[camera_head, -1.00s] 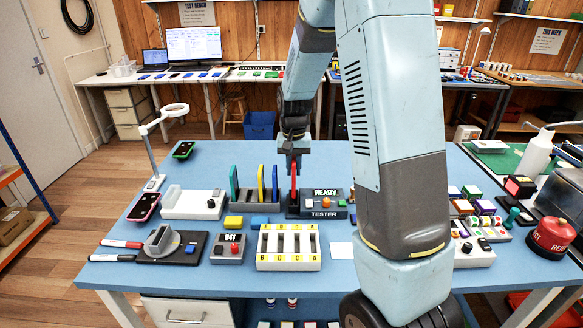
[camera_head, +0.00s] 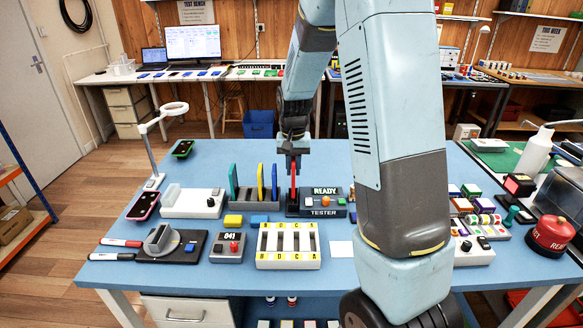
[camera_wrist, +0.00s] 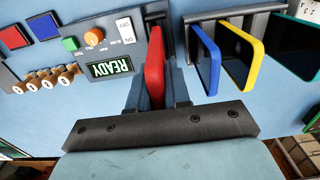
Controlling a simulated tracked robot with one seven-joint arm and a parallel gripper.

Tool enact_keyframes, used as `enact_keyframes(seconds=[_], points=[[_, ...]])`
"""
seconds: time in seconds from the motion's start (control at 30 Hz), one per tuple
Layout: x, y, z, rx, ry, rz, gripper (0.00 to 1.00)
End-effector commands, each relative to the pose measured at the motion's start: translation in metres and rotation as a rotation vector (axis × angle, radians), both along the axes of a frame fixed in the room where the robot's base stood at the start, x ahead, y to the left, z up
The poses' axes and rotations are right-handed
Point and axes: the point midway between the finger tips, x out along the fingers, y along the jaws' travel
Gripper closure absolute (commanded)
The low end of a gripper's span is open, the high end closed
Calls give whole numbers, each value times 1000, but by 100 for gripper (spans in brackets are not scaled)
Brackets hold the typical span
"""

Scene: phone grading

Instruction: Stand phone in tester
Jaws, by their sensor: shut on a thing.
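The tester (camera_head: 322,203) is a dark box with a lit READY display and an orange knob. It stands in the middle of the blue table. A red phone (camera_head: 293,182) stands upright at the tester's left end. My gripper (camera_head: 294,160) is above it, pointing down, with its fingers shut on the phone's upper part. In the wrist view the red phone (camera_wrist: 155,62) shows edge-on between the fingers, beside the tester's READY panel (camera_wrist: 110,66). The phone's lower edge seems to be in the tester's slot, but how deep it sits is hidden.
Left of the tester, a dark rack (camera_head: 242,197) holds green, yellow and blue phones upright, close to my gripper. A white lettered rack (camera_head: 288,262) stands in front. Yellow and blue blocks lie between. The table behind the tester is clear.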

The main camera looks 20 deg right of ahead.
Motion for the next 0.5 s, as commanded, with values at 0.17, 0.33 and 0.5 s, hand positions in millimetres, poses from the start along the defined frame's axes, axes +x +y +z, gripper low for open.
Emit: enact_keyframes(seconds=[0.17,0.33,0.5], points=[[0,0,-4,0,0,1,100],[0,0,-9,0,1,1,100],[0,1,-14,0,1,1,100]])
